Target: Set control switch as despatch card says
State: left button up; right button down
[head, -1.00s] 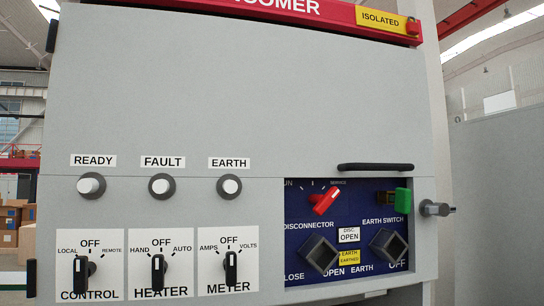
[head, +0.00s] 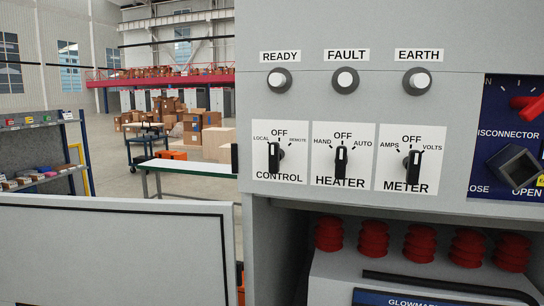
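The control switch (head: 274,157) is a black knob on a white plate marked LOCAL, OFF and REMOTE, at the left of the grey cabinet (head: 420,25) front. Its handle stands about upright, roughly toward OFF. The heater switch (head: 341,160), marked HAND, OFF and AUTO, and the meter switch (head: 413,166), marked AMPS, OFF and VOLTS, sit to its right, also about upright. I see no despatch card that I can make out. Neither of my grippers is in view.
READY, FAULT and EARTH lamps (head: 346,80) sit above the switches. The blue disconnector panel (head: 505,125) is cut off at the right. Red ribbed insulators (head: 374,239) show below. A grey panel (head: 110,250) stands at lower left, with shelves (head: 40,155) and a table (head: 187,166) behind.

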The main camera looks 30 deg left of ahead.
aim_at(277, 154)
jog(key=i+l, duration=0.15)
jog(key=l, duration=0.25)
jog(key=i+l, duration=0.1)
jog(key=l, duration=0.3)
jog(key=i+l, duration=0.15)
jog(key=l, duration=0.3)
jog(key=i+l, duration=0.1)
jog(key=l, duration=0.3)
jog(key=i+l, duration=0.15)
jog(key=l, duration=0.25)
